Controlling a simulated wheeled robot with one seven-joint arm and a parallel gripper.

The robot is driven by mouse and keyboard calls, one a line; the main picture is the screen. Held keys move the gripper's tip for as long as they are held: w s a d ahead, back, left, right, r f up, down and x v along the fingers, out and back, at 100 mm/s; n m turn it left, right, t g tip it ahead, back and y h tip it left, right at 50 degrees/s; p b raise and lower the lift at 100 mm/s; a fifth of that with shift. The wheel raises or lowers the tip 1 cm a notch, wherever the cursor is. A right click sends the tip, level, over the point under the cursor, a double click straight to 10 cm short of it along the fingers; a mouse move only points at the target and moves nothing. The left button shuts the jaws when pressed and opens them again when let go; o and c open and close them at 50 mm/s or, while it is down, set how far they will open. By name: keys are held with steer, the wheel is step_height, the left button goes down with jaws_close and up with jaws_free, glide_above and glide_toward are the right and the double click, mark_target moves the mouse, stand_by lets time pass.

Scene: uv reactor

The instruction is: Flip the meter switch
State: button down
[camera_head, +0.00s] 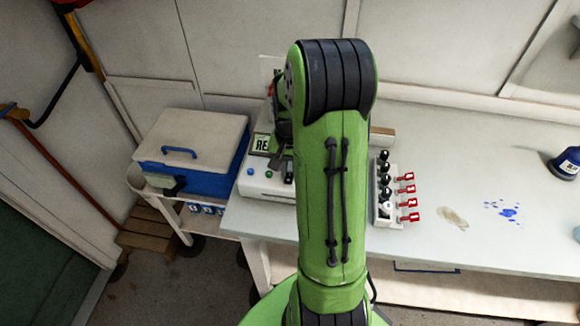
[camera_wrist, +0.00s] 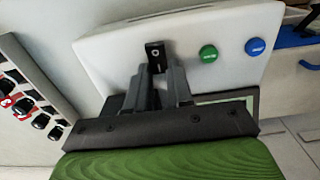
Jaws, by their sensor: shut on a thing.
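The meter is a white box on the bench, its front panel (camera_head: 262,185) partly hidden behind my green arm in the head view. In the wrist view its white panel (camera_wrist: 112,52) fills the upper middle. A small black switch (camera_wrist: 155,50) with a light mark stands on that panel. My gripper (camera_wrist: 160,72) has its grey fingers closed together at the lower part of the switch, shut on it. In the head view my gripper (camera_head: 279,158) is small and dark beside the meter, mostly covered by my arm. A display edge (camera_wrist: 240,97) shows partly behind the gripper.
A green button (camera_wrist: 208,53) and a blue button (camera_wrist: 255,46) sit right of the switch. A blue cooler (camera_head: 170,178) stands left. The bench (camera_head: 470,165) is mostly free on the right.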

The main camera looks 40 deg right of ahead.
steer(key=t+h+b, duration=0.1)
steer(key=b, duration=0.2)
steer(key=shift+a+f+b, duration=0.15)
steer(key=shift+f+b, duration=0.05)
steer(key=shift+b, duration=0.1)
steer(key=shift+s+a+r+t+h+b, duration=0.15)
steer(key=shift+t+h+b, duration=0.35)
steer(key=shift+b, duration=0.6)
steer(key=shift+s+r+h+b, duration=0.15)
steer(key=shift+h+b, duration=0.15)
steer(key=shift+r, duration=0.1)
steer(key=c, duration=1)
jaws_free()
